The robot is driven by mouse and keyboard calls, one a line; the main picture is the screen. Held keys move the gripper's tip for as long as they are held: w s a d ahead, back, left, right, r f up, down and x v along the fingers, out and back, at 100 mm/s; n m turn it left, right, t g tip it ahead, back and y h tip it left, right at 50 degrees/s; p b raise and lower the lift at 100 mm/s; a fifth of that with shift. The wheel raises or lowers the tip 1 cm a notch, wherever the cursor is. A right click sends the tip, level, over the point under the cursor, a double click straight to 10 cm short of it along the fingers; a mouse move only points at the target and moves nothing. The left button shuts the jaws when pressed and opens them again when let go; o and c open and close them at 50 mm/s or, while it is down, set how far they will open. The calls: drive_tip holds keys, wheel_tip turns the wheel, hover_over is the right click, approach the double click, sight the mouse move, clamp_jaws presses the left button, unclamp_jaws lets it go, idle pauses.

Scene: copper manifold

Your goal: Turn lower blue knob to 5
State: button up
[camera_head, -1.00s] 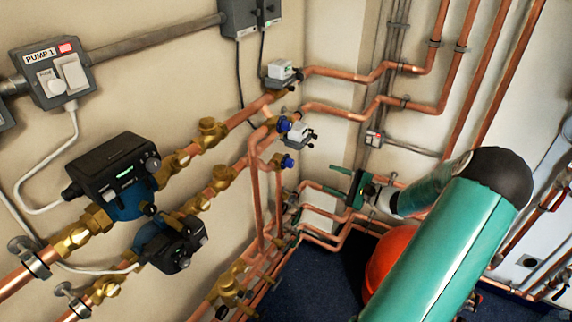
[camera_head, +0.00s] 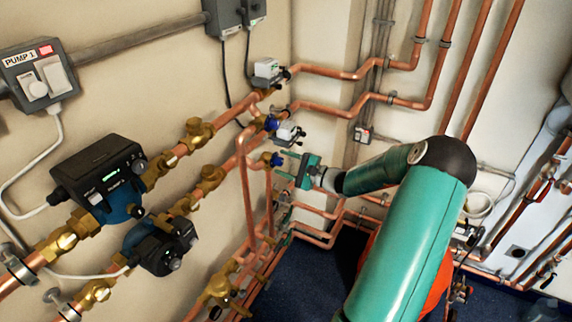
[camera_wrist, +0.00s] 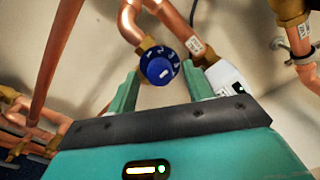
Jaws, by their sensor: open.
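The lower blue knob (camera_head: 277,160) sits on a brass valve at the end of a copper pipe, below another blue knob (camera_head: 271,124). In the wrist view the blue knob (camera_wrist: 160,68) faces me, with white numbers on its rim and a white mark on its face. The numbers are too small to read surely. My gripper (camera_head: 288,163) is close to the lower knob. In the wrist view its two teal fingers (camera_wrist: 162,88) are apart, one on each side of and below the knob, and nothing is between them in a grip.
A white-and-grey actuator (camera_wrist: 225,78) stands right beside the knob and close to my right finger. A vertical copper pipe (camera_wrist: 58,55) runs on the left. Pumps (camera_head: 105,180) and brass valves line the wall at left.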

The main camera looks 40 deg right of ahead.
drive_tip(key=c, duration=1)
drive_tip(key=shift+o, duration=0.2)
drive_tip(key=shift+m, duration=0.4)
drive_tip(key=m, duration=0.3)
drive_tip(key=shift+m, duration=0.3)
drive_tip(key=m, duration=0.3)
drive_tip(key=shift+m, duration=0.3)
drive_tip(key=m, duration=0.4)
drive_tip(key=shift+m, duration=1.9)
